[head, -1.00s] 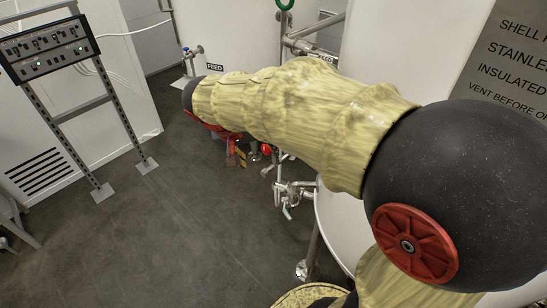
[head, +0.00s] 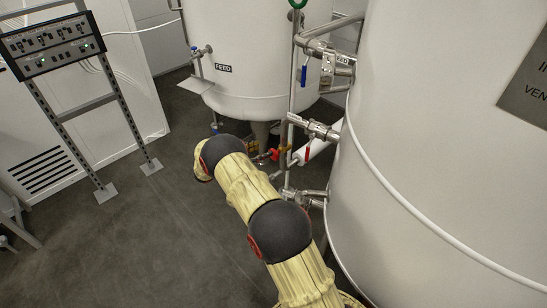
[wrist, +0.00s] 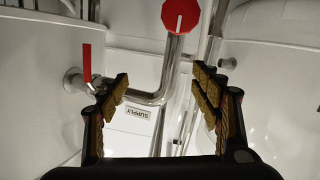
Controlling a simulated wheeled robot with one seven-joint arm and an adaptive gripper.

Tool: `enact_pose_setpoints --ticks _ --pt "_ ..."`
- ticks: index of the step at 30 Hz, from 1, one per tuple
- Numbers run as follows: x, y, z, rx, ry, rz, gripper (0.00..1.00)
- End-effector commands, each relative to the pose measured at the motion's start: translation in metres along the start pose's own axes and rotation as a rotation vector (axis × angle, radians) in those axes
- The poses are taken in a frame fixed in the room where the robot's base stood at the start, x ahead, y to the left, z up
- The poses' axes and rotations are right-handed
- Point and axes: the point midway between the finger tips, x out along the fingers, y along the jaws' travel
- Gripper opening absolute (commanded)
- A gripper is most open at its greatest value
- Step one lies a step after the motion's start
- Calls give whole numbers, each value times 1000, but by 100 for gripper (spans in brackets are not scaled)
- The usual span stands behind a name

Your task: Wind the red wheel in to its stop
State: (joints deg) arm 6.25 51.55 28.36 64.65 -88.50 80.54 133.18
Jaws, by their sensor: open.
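In the wrist view the red wheel (wrist: 180,14) is an octagonal knob with a white mark on its face, at the top edge and partly cut off. It sits at the upper end of a bent steel pipe. My gripper (wrist: 163,84) is open and empty, its padded fingers spread wide, with the wheel above and beyond the gap between them, not touched. In the head view a small red part (head: 274,154) shows low at the foot of the feed tank; I cannot tell if it is the wheel.
A red lever valve (wrist: 87,63) is left of the fingers, near the left finger. White tanks (head: 440,150) and steel piping crowd the right. A control panel stand (head: 50,46) is at left; floor between is clear.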

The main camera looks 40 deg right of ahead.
Motion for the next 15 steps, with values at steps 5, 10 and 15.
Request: enact_pose_setpoints --ticks 5,10,15 --pt "18 -22 62 110 108 -54 65" --pt "24 -30 86 171 153 -91 65" --pt "36 -32 89 186 162 -97 65"
